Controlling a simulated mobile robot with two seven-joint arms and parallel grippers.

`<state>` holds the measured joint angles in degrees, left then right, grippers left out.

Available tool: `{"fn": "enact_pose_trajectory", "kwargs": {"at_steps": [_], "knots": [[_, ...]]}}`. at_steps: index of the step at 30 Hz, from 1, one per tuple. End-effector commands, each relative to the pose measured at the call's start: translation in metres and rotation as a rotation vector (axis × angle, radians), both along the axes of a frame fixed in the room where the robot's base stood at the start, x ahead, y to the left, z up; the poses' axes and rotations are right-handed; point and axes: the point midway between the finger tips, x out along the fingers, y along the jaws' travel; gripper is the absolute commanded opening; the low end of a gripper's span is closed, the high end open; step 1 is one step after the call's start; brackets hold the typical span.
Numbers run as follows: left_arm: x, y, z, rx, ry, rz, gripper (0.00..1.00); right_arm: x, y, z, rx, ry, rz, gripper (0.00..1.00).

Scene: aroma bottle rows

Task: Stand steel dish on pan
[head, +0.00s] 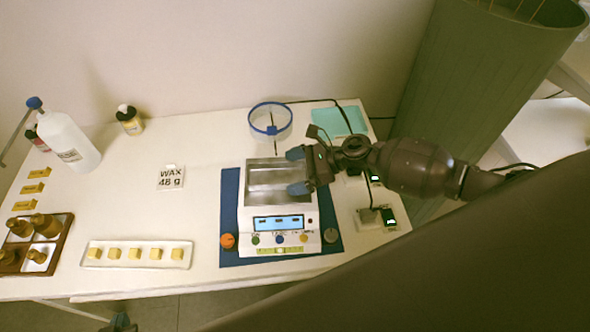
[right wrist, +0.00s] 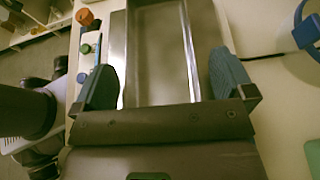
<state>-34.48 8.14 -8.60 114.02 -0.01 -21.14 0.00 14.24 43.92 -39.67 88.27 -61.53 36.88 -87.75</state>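A rectangular steel dish (head: 270,177) with raised walls is at the pan of the white scale (head: 250,222). In the right wrist view the dish (right wrist: 160,60) runs between my fingers, and a strip of the steel pan (right wrist: 115,55) shows at its left. The dish looks level; its underside is hidden, so I cannot see the contact. My right gripper (head: 297,171) is over the dish's right part. Its fingers (right wrist: 167,85) are spread, with gaps to the dish walls. My left gripper (head: 121,321) shows only partly at the bottom edge, far from the scale.
The scale stands on a blue mat (head: 229,205). A blue-rimmed glass vessel (head: 271,121) is behind it. A white tray of yellow blocks (head: 95,254), a wooden bottle rack (head: 58,258) and a white bottle (head: 70,142) are left. Small devices (head: 368,218) with cables are right.

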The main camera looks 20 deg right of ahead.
Motion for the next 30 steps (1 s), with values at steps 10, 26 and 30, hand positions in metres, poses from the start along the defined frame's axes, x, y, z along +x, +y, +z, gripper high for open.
{"fn": "enact_pose_trajectory", "kwargs": {"at_steps": [10, 26, 30], "knots": [[0.001, 0.000, 0.006, 0.000, -0.003, 0.000, 0.00, 0.000, 0.000, 0.005, 0.000, -0.001, 0.000, 1.00], [-0.002, 0.000, -0.014, 0.000, 0.008, 0.000, 0.00, -0.030, -0.081, 0.036, -0.003, 0.002, 0.000, 1.00], [-0.003, 0.000, -0.017, 0.000, 0.011, 0.000, 0.00, -0.035, -0.096, 0.044, -0.002, 0.000, -0.001, 1.00]]}}
